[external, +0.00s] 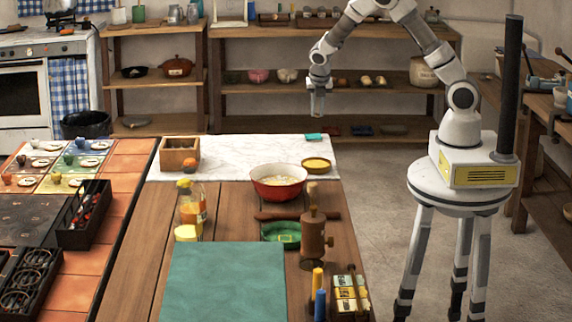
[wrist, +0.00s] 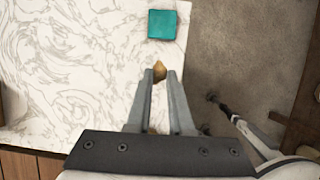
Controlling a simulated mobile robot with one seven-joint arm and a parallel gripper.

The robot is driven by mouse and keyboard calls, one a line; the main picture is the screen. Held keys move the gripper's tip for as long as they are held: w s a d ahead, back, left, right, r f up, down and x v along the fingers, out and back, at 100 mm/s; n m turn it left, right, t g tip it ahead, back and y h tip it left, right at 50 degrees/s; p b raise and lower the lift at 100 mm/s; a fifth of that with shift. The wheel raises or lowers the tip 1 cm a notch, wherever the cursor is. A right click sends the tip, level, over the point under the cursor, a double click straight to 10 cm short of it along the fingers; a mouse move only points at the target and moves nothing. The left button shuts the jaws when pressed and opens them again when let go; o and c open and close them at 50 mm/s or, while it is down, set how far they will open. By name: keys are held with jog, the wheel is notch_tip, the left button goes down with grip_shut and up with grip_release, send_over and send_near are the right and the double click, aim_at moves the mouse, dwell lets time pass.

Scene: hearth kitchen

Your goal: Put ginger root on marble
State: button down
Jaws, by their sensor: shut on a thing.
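My gripper (external: 317,112) is above the far right part of the white marble slab (external: 228,150). In the wrist view my gripper (wrist: 167,76) is shut on a small brown piece, the ginger root (wrist: 159,71), which shows between the fingertips. The marble (wrist: 75,62) fills the left and middle of the wrist view, below the held piece. In the external view the ginger root is too small to make out at the fingers.
A teal square (wrist: 162,24) lies on the marble near its right edge, just beyond the fingertips; it also shows in the external view (external: 314,137). A wooden box (external: 180,155), a red bowl (external: 278,184) and a yellow bowl (external: 317,165) stand nearby. The marble's middle is clear.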

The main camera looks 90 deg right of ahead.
jog(key=s, duration=0.1)
send_over(292, 154)
jog(key=a, duration=0.1)
notch_tip(292, 154, down, 7)
jog(key=shift+a+f, duration=0.1)
jog(key=shift+f, duration=1.85)
jog(key=shift+f, duration=0.15)
jog(key=c, duration=0.8)
grip_release()
